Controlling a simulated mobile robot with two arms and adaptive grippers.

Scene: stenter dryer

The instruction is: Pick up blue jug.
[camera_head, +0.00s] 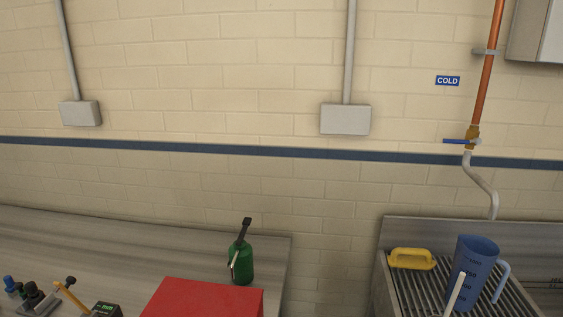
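The blue jug (473,270) stands upright on a ribbed metal drainer at the lower right of the head view. It is translucent with dark markings, and its pale blue handle is on its right side. A thin white stick-like thing (455,294) shows in front of its lower left; I cannot tell what it is. Neither of my grippers is in view.
A grey bench (120,244) at left holds a green bottle (241,262), a red box (205,298) and small tools. A gap separates bench and drainer. A pipe with a blue-levered valve (471,139) is above.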

